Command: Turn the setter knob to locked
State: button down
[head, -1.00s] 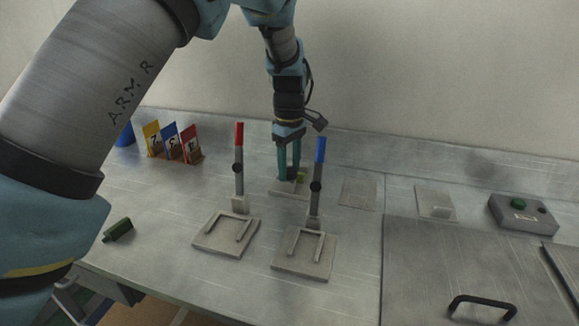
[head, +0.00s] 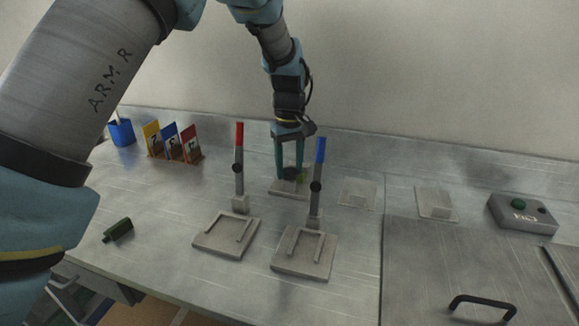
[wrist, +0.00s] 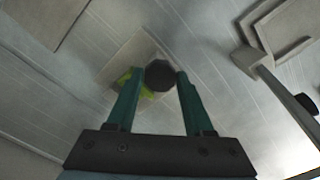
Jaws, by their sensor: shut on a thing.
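The setter knob (wrist: 160,75) is a dark round knob on a pale square plate (wrist: 119,57). In the wrist view it sits between the tips of my gripper (wrist: 157,77), whose two teal fingers are shut on its sides. Yellow-green patches (wrist: 124,80) show beside the knob, partly hidden by a finger. In the head view my gripper (head: 290,176) reaches down to the plate (head: 283,191) behind the two upright levers, and the knob (head: 291,172) shows dark between the fingers. I cannot read any locked marking.
A red-tipped lever (head: 239,155) and a blue-tipped lever (head: 318,160) stand close in front of my gripper. Numbered cards (head: 171,143) and a blue cup (head: 121,132) are at left. A green-button box (head: 521,214) is at right.

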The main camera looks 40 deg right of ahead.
aim_at(290, 170)
jog(key=m, duration=0.6)
jog(key=shift+m, duration=0.3)
jog(key=m, duration=0.6)
jog(key=shift+m, duration=0.3)
jog(key=shift+c, duration=1.4)
grip_release()
notch_tip(290, 170, up, 11)
jog(key=b, duration=0.2)
